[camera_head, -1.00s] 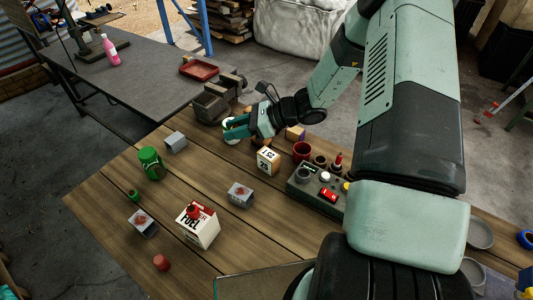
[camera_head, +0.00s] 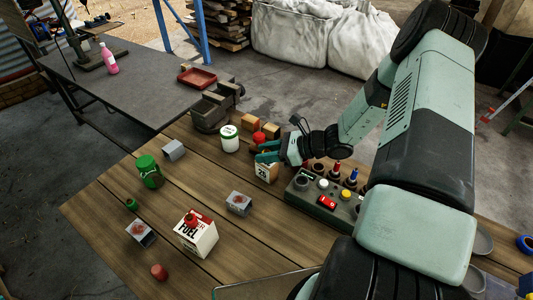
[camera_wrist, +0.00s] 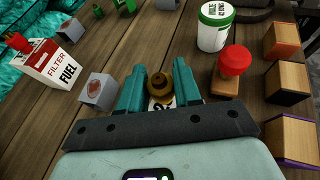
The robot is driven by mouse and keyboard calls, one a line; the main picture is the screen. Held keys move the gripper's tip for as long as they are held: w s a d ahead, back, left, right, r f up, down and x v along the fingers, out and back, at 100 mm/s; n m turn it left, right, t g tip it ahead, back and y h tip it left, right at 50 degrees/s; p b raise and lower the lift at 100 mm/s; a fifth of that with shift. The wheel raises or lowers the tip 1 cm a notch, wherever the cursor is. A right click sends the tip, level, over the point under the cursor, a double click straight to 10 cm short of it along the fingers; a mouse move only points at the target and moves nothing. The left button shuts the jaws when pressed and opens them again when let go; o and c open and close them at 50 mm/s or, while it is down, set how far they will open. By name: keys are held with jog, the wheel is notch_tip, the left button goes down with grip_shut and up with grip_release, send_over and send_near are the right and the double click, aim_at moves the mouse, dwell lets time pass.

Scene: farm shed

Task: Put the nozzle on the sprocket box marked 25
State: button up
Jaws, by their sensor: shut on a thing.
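My gripper (camera_head: 266,151) is shut on a brass-coloured nozzle (camera_wrist: 157,85), held between the teal fingers in the wrist view. Below it is a small sprocket box (camera_head: 266,173) with a white face and dark number that looks like 25. In the wrist view, part of that number shows just under the nozzle. The gripper hides the box's top in the head view, and I cannot tell whether the nozzle touches it.
A red-knobbed wooden piece (camera_wrist: 234,65) and a white jar (camera_head: 229,142) stand close by. Small blocks (camera_wrist: 289,82) lie beyond. A grey control box (camera_head: 318,200) is right of the box. A fuel-filter carton (camera_head: 197,235) and grey box (camera_head: 239,203) stand nearer the front.

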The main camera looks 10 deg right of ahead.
jog(key=shift+f, duration=0.3)
jog(key=shift+f, duration=0.15)
jog(key=o, duration=1)
jog(key=shift+d+r, duration=0.25)
jog(key=shift+r, duration=0.05)
jog(key=v, duration=1.1)
jog(key=shift+s+d+r, duration=0.1)
jog(key=shift+s+d, duration=0.05)
jog(key=shift+s, duration=0.1)
jog(key=shift+o, duration=0.2)
